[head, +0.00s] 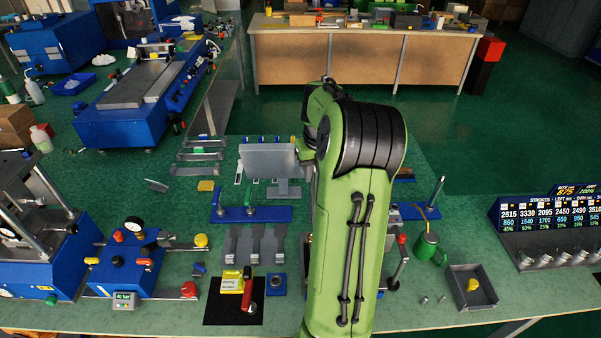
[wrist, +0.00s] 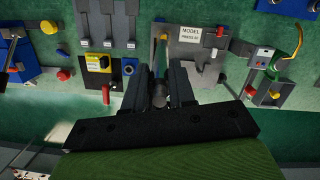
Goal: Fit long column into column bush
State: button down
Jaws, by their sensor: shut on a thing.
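My gripper (wrist: 159,88) shows in the wrist view, its dark fingers closed on a round metal bar, which I take to be the long column (wrist: 158,96). Its near end faces the camera. A thin bluish length shows beyond it between the fingers, over the grey plate with the MODEL label (wrist: 192,50). In the head view my green arm hides the gripper and the column. I cannot make out the column bush for certain, nor whether the column touches it. A small blue block with a round hole (head: 277,285) lies left of my arm; it also shows in the wrist view (wrist: 128,68).
Left of my arm are a grey slotted fixture (head: 254,246), a red-handled tool (head: 248,295) on a black mat and a blue valve box (head: 125,268). The front bench strip is mostly clear.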

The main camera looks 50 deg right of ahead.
jog(key=shift+s+d+r, duration=0.1)
jog(key=shift+s, duration=0.05)
notch_tip(320, 180, down, 6)
jog(key=b, duration=0.5)
dwell(0.3)
jog(key=shift+f+b, duration=1.45)
jog(key=shift+b, duration=0.2)
dwell(1.4)
jog(key=c, duration=0.9)
grip_release()
jog(key=shift+o, duration=0.2)
notch_tip(320, 180, up, 16)
jog(key=p, duration=0.3)
send_over(314, 196)
jog(key=s, duration=0.1)
jog(key=shift+s+f, duration=0.15)
jog(key=shift+f, duration=0.05)
jog(key=shift+a, duration=0.2)
